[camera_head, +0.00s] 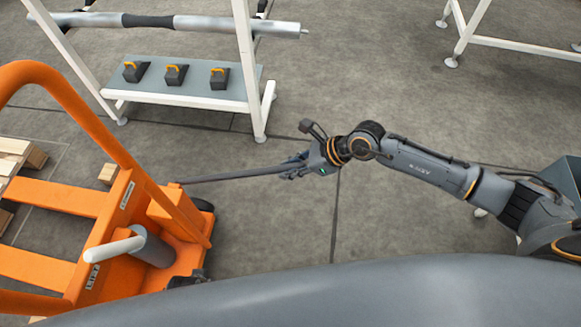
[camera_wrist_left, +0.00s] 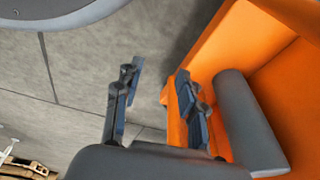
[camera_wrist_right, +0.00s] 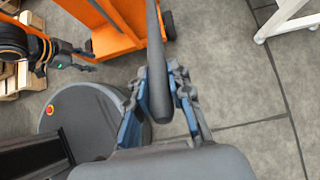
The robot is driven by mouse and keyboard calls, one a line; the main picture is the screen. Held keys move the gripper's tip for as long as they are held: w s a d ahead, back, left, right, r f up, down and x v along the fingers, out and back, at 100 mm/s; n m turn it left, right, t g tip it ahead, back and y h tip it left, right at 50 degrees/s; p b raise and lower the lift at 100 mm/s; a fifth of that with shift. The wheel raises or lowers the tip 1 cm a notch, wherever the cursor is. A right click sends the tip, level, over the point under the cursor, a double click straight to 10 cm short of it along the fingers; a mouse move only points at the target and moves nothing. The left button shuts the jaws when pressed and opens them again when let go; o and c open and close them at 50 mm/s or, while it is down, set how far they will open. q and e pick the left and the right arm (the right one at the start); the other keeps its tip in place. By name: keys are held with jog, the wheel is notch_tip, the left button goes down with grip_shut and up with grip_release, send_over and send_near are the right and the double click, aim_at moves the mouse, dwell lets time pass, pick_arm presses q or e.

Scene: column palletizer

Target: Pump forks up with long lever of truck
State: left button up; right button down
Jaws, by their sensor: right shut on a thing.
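The orange truck (camera_head: 150,215) stands at the left of the head view, with a grey cylinder (camera_head: 152,246) and a short light handle on it. Its long dark lever (camera_head: 235,174) reaches out to the right, nearly level. My right gripper (camera_head: 292,168) is shut on the lever's free end. In the right wrist view the lever (camera_wrist_right: 157,60) passes between the fingers. My left gripper (camera_wrist_left: 160,76) is open and empty beside the truck's orange body (camera_wrist_left: 225,60) in the left wrist view. The forks' height is hard to judge.
A white rack (camera_head: 185,95) at the back holds a long grey roll (camera_head: 200,24) and several black blocks with orange handles (camera_head: 175,74). Wooden pallet parts (camera_head: 20,155) lie at the left. The grey floor (camera_head: 400,220) right of the truck is clear.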

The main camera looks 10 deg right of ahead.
pick_arm(q)
jog(key=shift+w+r, duration=0.1)
pick_arm(e)
jog(key=shift+d+f, duration=0.1)
pick_arm(q)
notch_tip(320, 180, up, 18)
jog(key=w+t+b, duration=0.2)
jog(key=b, duration=0.6)
jog(key=w+d+r+t+h+b, duration=0.2)
jog(key=w+d+r+t+b, duration=0.2)
jog(key=w+r+t, duration=0.5)
jog(key=w+d+r, duration=0.1)
jog(key=w, duration=0.4)
jog(key=shift+w+d+t+h, duration=0.2)
jog(key=shift+w+t+h, duration=0.1)
jog(key=shift+h, duration=0.1)
pick_arm(e)
notch_tip(320, 180, down, 7)
jog(key=s+d+y, duration=0.1)
jog(key=d, duration=0.1)
jog(key=shift+d+t+y, duration=0.3)
jog(key=shift+d, duration=0.05)
pick_arm(q)
jog(key=shift+r, duration=0.1)
